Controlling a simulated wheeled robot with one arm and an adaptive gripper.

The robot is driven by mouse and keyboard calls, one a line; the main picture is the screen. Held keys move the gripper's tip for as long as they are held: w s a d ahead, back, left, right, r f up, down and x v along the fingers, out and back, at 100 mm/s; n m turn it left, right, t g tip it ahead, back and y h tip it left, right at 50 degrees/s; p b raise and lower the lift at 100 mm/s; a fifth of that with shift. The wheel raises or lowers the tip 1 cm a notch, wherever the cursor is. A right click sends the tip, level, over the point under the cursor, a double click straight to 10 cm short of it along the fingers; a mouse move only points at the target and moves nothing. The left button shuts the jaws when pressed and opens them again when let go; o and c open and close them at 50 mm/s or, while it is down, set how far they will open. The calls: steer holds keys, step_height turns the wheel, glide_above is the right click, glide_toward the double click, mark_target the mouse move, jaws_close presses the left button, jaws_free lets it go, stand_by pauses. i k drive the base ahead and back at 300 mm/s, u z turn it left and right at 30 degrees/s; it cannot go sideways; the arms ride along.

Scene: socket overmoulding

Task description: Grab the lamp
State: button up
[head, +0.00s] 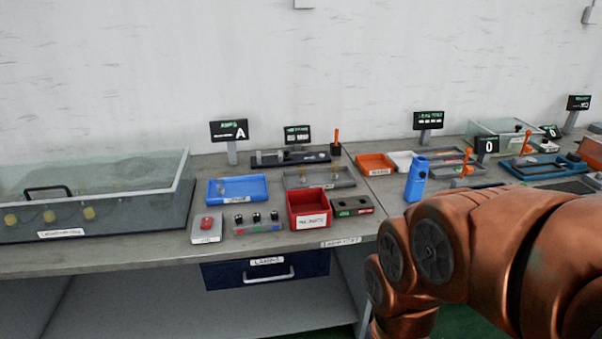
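No thing here is clearly readable as the lamp. An upright blue device (416,180) with a small dark spot near its top stands on the bench, right of centre; it may be the lamp, but I cannot tell. My orange-brown arm fills the lower right, in front of the bench and close to the blue device in the picture. My gripper is outside the view, so what it holds is hidden.
The grey bench (130,258) carries a glass-walled case (95,185) at left, a blue tray (255,188), a red bin (308,222), a button box (207,229) and an orange tray (375,161). Small display signs (229,131) stand behind. A dark blue drawer (225,273) sits below.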

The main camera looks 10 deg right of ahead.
mark_target(302, 168)
steer(key=u, duration=0.75)
steer(key=i, duration=1.75)
steer(key=z, duration=0.7)
